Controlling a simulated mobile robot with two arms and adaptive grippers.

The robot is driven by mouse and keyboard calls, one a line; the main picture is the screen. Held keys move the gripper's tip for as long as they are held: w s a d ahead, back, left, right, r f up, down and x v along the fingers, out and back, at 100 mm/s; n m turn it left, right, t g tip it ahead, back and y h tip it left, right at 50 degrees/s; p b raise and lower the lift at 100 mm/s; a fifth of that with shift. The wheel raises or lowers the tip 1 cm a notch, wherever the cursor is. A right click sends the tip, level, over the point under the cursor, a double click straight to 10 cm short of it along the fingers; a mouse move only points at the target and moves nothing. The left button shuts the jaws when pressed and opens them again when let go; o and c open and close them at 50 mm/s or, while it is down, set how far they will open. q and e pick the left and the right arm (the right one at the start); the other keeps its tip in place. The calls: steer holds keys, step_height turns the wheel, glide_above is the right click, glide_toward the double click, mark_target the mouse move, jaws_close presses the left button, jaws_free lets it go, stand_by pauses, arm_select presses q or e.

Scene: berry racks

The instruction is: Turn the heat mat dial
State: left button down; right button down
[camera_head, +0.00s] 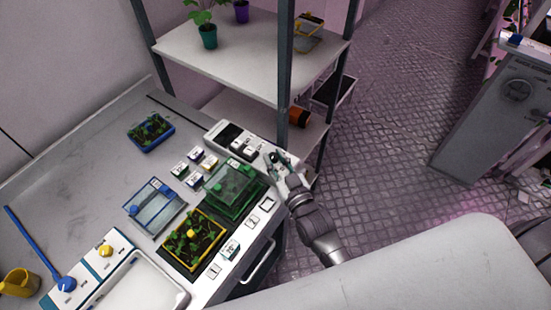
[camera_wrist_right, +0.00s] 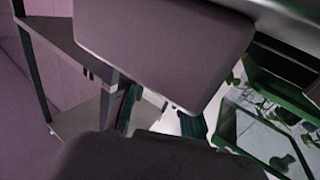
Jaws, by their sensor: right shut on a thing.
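A long white control box (camera_head: 222,131) with a dark display and small white switches stands at the back right of the bench. My right gripper (camera_head: 272,160) is at the right end of this box. It is shut on what appears to be the heat mat dial, which the fingers mostly hide. In the right wrist view the fingers (camera_wrist_right: 165,115) are seen close up, with pale surface between them. A black mat (camera_head: 169,250) lies under a yellow-rimmed seedling tray (camera_head: 222,236). My left gripper is not in view.
A green covered tray (camera_head: 232,178) stands close beside my right gripper. A shelf rack post (camera_head: 283,90) rises just behind it. A clear blue-rimmed tray (camera_head: 153,206), a blue seedling tray (camera_head: 150,132) and panels with a blue knob (camera_head: 66,285) and a yellow knob (camera_head: 106,250) are farther left.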

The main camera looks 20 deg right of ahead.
steer(key=shift+n+y, duration=0.3)
steer(key=shift+d+n+y, duration=0.15)
steer(key=shift+n+y, duration=0.35)
steer(key=shift+y, duration=0.2)
steer(key=shift+d+f+n+g+y+b, duration=0.15)
steer(key=shift+n+g+y+b, duration=0.4)
steer(key=shift+y, duration=0.55)
steer(key=shift+w+d+n+g+y+b, duration=0.1)
steer(key=shift+n+g+y+b, duration=0.7)
steer(key=shift+n+y, duration=0.6)
steer(key=shift+n+g+y, duration=0.25)
steer(key=shift+g+y, duration=0.1)
steer(key=shift+y, duration=0.25)
steer(key=c, duration=0.9)
jaws_free()
